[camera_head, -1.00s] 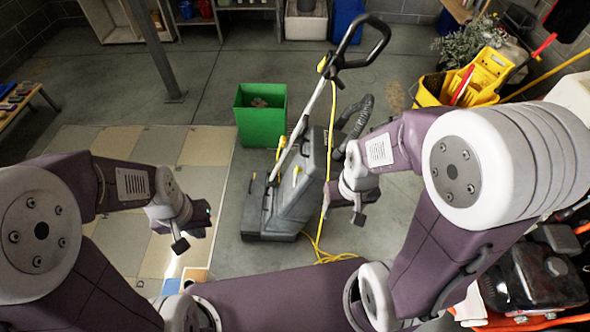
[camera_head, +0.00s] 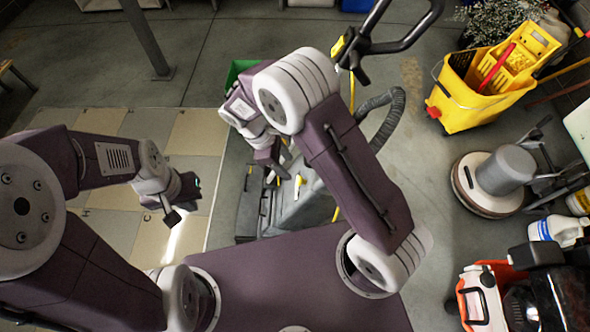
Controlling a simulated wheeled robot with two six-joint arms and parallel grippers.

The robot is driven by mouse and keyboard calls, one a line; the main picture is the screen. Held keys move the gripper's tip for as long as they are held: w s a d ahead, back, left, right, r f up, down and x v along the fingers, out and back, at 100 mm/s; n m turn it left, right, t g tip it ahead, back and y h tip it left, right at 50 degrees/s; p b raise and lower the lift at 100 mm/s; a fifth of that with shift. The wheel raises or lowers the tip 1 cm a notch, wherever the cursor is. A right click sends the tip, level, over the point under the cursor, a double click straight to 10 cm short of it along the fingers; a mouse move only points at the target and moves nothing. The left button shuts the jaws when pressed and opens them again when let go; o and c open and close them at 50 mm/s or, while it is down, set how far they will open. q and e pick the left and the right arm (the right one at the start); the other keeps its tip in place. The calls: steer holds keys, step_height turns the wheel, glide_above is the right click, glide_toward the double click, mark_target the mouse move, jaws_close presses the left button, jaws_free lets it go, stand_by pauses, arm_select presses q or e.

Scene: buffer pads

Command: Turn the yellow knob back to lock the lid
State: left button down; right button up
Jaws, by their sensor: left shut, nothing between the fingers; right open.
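The grey floor machine (camera_head: 310,205) stands on the concrete in the middle, partly hidden behind my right arm. A small yellow part (camera_head: 298,183) shows on top of its body; I cannot tell for sure whether it is the lid's knob, or how it is turned. My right gripper (camera_head: 272,160) is open, in front of the machine's upper body, close to that yellow part; contact cannot be seen. My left gripper (camera_head: 182,203) is shut and empty, over the tiled floor left of the machine.
The machine's black handle (camera_head: 400,42) rises towards the back. A green bin (camera_head: 239,70) is mostly hidden behind my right arm. A yellow mop bucket (camera_head: 475,100) and a round floor polisher (camera_head: 495,180) stand to the right. Tiled floor at left is open.

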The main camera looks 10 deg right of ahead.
mark_target(298, 180)
steer(key=b+x, duration=0.1)
steer(key=x, duration=0.7)
steer(key=shift+b, duration=0.4)
steer(key=shift+s+d+f, duration=0.1)
steer(key=shift+f, duration=0.3)
jaws_close()
